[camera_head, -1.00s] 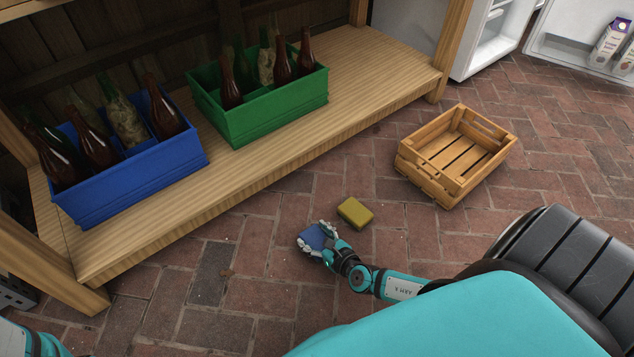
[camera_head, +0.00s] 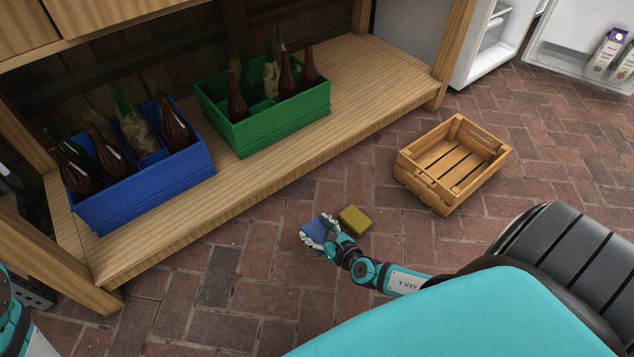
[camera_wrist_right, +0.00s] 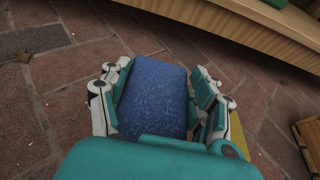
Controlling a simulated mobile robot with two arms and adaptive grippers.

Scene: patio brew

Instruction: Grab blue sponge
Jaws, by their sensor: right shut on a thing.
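The blue sponge (camera_head: 313,231) is low over or on the brick floor in the head view, partly hidden by my right gripper (camera_head: 322,234). In the right wrist view the blue sponge (camera_wrist_right: 154,95) sits between the two fingers of my right gripper (camera_wrist_right: 160,98), which is shut on it. I cannot tell whether the sponge touches the floor. A bit of my left arm shows at the lower left edge of the head view; its gripper is out of view.
A yellow sponge (camera_head: 355,219) lies on the bricks just right of the gripper. An empty wooden crate (camera_head: 437,193) stands farther right. A blue crate (camera_head: 150,187) and a green crate (camera_head: 270,122) of bottles stand on the wooden shelf (camera_head: 250,185). An open fridge (camera_head: 497,50) is at the back.

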